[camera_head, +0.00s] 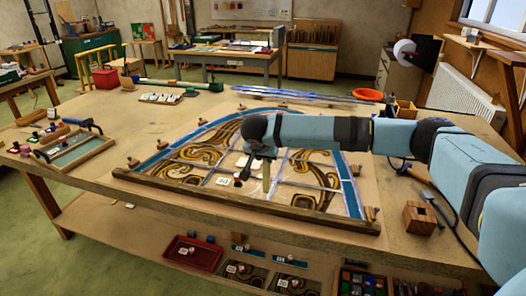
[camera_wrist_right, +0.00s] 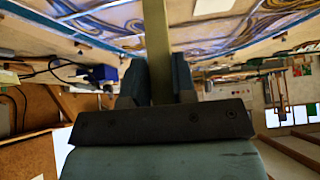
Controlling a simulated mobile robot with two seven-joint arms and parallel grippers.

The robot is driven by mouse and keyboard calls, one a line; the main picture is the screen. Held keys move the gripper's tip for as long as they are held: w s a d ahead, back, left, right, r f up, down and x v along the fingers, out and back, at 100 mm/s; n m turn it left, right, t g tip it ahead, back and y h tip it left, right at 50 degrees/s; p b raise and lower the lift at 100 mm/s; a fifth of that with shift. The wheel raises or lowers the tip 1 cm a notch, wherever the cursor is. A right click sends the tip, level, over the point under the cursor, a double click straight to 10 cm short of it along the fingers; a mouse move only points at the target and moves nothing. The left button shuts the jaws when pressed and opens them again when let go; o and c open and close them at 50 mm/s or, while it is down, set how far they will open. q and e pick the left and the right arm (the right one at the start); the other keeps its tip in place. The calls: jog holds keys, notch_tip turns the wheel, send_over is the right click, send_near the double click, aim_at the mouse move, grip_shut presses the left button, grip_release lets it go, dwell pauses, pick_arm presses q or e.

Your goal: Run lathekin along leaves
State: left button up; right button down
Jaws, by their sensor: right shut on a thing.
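The leaded panel (camera_head: 200,165) lies on the wooden workbench, with an arched blue border and brown scroll-shaped leaves (camera_head: 188,150) between pale lines. My right gripper (camera_head: 260,158) is over the middle of the panel, shut on a flat pale wooden stick, the lathekin (camera_head: 266,171). In the right wrist view the lathekin (camera_wrist_right: 157,45) stands between the two fingers (camera_wrist_right: 157,82) and points toward the panel (camera_wrist_right: 100,15). Whether its tip touches the panel I cannot tell. My right arm hides part of the panel's upper right. My left gripper is not in view.
A wooden batten (camera_head: 240,203) runs along the panel's front edge, and small wooden blocks (camera_head: 133,163) stand around it. A framed tray (camera_head: 75,150) lies at left, an orange bowl (camera_head: 368,95) at back right, and a wooden block (camera_head: 420,217) at right. The bench's left middle is fairly clear.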

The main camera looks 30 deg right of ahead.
aim_at(266, 168)
notch_tip(266, 168, down, 2)
jog(key=shift+f+b, duration=0.25)
jog(key=shift+b, duration=0.35)
jog(key=w+d+b, duration=0.3)
jog(key=w+d, duration=0.4)
jog(key=d, duration=0.1)
jog(key=shift+w+d, duration=0.3)
jog(key=shift+d, duration=0.1)
jog(key=shift+f, duration=0.1)
jog(key=shift+f, duration=0.3)
dwell(0.8)
jog(key=shift+s+a, duration=0.1)
jog(key=shift+s, duration=0.1)
jog(key=shift+s+a+f+p, duration=0.1)
jog(key=shift+s+a+p, duration=0.5)
jog(key=shift+s+a, duration=0.75)
jog(key=shift+s+a+r+p, duration=0.1)
jog(key=shift+s+a+p, duration=0.55)
jog(key=shift+s+a, duration=0.75)
jog(key=shift+s+a+f+p, duration=0.1)
jog(key=shift+s+a+p, duration=0.5)
jog(key=shift+s+a, duration=0.75)
